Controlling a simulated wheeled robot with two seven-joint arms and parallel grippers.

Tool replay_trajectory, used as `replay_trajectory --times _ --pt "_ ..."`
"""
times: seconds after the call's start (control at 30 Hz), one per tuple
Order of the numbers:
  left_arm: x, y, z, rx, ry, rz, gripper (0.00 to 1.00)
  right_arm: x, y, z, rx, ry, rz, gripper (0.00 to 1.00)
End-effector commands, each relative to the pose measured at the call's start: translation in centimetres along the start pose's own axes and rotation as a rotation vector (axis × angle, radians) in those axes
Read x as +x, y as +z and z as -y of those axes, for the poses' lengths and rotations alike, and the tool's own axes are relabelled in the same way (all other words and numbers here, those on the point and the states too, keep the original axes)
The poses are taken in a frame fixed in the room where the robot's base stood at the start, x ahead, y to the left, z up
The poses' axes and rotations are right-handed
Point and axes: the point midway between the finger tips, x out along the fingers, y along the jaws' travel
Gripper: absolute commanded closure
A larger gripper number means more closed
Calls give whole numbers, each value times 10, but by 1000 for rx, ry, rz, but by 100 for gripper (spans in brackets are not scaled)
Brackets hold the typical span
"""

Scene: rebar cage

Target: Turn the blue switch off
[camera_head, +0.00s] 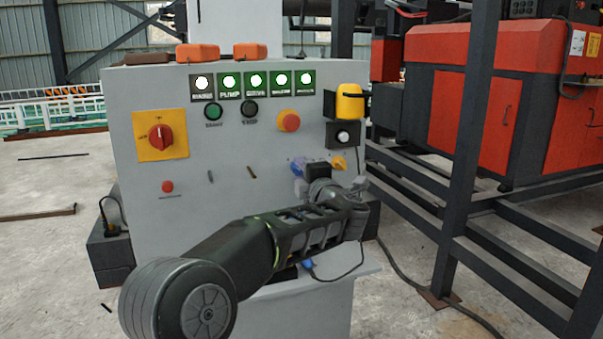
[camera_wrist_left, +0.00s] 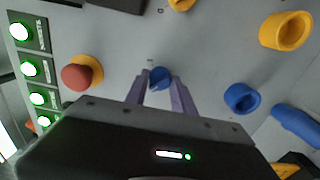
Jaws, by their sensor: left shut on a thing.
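The blue switch (camera_wrist_left: 160,77) is a small round blue knob on the grey panel, seen in the left wrist view. My right gripper is not in view.
A blue socket (camera_wrist_left: 242,98) and a yellow socket (camera_wrist_left: 287,32) sit near the gripper. A steel post (camera_head: 468,150) stands right.

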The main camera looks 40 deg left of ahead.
Motion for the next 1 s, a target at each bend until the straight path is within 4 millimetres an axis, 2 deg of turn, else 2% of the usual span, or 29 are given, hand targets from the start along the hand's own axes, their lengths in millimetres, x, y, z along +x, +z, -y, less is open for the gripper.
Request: replay_trajectory --times 0.03,0.3,0.63,0.77,1.0 --pt "0 0 2 0 -3 -1 69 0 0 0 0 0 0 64" --pt "0 0 1 1 -1 -1 48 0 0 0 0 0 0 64" --pt "-4 0 0 1 0 0 48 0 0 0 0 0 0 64" --pt "-18 0 0 1 -1 2 48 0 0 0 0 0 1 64" --pt "-57 0 0 1 -1 3 48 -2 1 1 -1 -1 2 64"
